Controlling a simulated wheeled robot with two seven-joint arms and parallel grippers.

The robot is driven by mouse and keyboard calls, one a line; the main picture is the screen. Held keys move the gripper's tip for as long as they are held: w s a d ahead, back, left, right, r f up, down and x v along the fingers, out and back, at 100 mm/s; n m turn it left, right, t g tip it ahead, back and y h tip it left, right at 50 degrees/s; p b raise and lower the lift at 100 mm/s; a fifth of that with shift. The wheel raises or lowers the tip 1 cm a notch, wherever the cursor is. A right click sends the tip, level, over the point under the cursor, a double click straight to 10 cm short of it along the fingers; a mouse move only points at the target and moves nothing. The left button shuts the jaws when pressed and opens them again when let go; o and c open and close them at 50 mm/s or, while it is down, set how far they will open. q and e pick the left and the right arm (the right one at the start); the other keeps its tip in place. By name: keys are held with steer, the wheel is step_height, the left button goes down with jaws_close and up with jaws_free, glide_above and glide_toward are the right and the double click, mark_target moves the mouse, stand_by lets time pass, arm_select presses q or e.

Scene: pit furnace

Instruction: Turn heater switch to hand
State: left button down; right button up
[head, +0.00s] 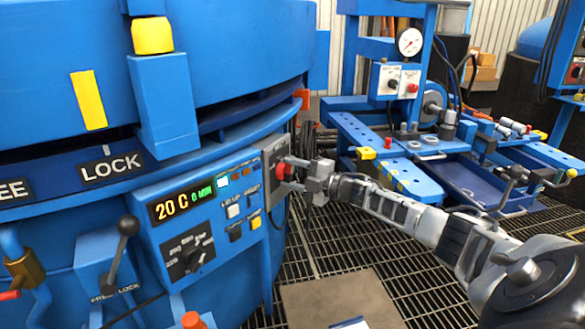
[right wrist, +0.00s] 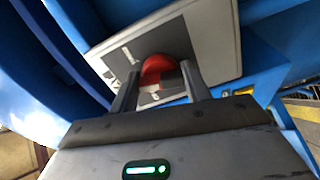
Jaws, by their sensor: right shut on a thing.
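The heater switch is a red knob (head: 281,171) on a grey plate (head: 272,152) at the right end of the blue control box. My right gripper (head: 289,173) reaches in from the right and is shut on this knob, one finger on each side. The right wrist view shows the red knob (right wrist: 158,70) between the two fingertips (right wrist: 157,88), with the grey plate (right wrist: 217,40) behind. The plate's lettering and the knob's exact setting cannot be read. My left gripper is not in view.
The control box display (head: 182,203) reads 20 C and 0 MIN. Below it is a black rotary dial (head: 190,257), with several small buttons to its right. A black-knobbed lever (head: 121,240) stands at left. A blue workbench (head: 430,165) is behind my right arm. Grating floor lies below.

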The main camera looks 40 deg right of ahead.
arm_select(q)
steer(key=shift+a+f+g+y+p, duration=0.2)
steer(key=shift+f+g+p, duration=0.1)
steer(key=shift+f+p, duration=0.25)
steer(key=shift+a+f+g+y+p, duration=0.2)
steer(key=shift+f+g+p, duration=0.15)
steer(key=shift+p, duration=0.25)
arm_select(e)
steer(key=m, duration=0.7)
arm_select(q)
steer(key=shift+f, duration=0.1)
arm_select(e)
steer(key=shift+f+m, duration=0.1)
steer(key=shift+m, duration=0.3)
steer(key=o, duration=1)
steer(key=shift+c, duration=0.2)
steer(key=shift+s, duration=0.15)
